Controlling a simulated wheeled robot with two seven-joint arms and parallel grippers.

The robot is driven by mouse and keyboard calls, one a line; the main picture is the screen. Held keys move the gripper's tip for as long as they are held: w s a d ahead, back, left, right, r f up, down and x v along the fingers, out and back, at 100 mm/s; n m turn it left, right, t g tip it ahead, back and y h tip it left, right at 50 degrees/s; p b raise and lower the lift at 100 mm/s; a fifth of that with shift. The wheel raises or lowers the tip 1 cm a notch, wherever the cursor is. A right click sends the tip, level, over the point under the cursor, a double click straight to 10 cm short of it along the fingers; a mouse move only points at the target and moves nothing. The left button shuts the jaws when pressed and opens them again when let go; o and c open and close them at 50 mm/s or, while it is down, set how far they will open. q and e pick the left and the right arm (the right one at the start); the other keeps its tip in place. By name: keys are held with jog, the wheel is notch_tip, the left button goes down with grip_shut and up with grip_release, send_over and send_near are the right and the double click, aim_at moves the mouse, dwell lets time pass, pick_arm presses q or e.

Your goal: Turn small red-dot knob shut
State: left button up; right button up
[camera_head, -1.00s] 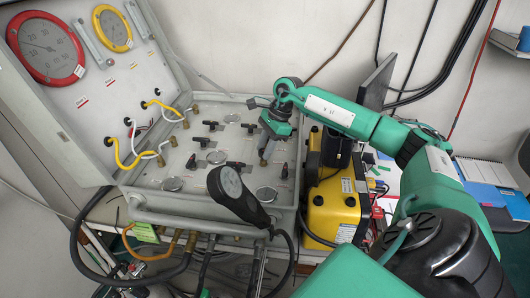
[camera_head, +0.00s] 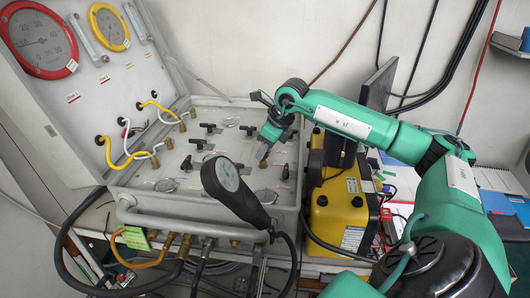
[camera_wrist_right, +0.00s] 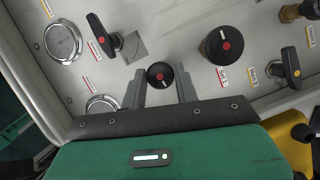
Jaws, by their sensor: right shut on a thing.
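The small round black knob with a red dot (camera_wrist_right: 160,75) stands between the two grey fingers of my right gripper (camera_wrist_right: 160,90) in the right wrist view. The fingers are shut on it from both sides. In the head view my right gripper (camera_head: 263,153) points down at the right part of the grey panel (camera_head: 150,205); the small knob cannot be made out there. A larger round black knob with a red dot (camera_wrist_right: 222,45) is to the right in the wrist view, apart from the fingers. My left gripper is not in view.
A black lever with a red dot (camera_wrist_right: 103,35) and one with a yellow dot (camera_wrist_right: 287,68) flank the knobs. A black-rimmed handheld gauge (camera_head: 230,180) rises at the panel's front. A yellow box (camera_head: 338,212) stands close on the right.

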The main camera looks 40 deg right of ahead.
jog(key=shift+m+h, duration=0.3)
jog(key=shift+m, duration=0.3)
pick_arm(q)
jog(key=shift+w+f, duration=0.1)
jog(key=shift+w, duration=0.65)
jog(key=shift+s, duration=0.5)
pick_arm(e)
jog(key=o, duration=0.9)
jog(key=shift+o, duration=0.2)
jog(key=shift+r+b, duration=0.1)
jog(key=shift+b, duration=0.2)
pick_arm(q)
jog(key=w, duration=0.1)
jog(key=b, duration=0.1)
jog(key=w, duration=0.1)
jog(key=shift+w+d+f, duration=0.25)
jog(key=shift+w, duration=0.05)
pick_arm(e)
jog(key=v, duration=1.3)
jog(key=shift+s+r, duration=0.2)
jog(key=shift+r, duration=0.05)
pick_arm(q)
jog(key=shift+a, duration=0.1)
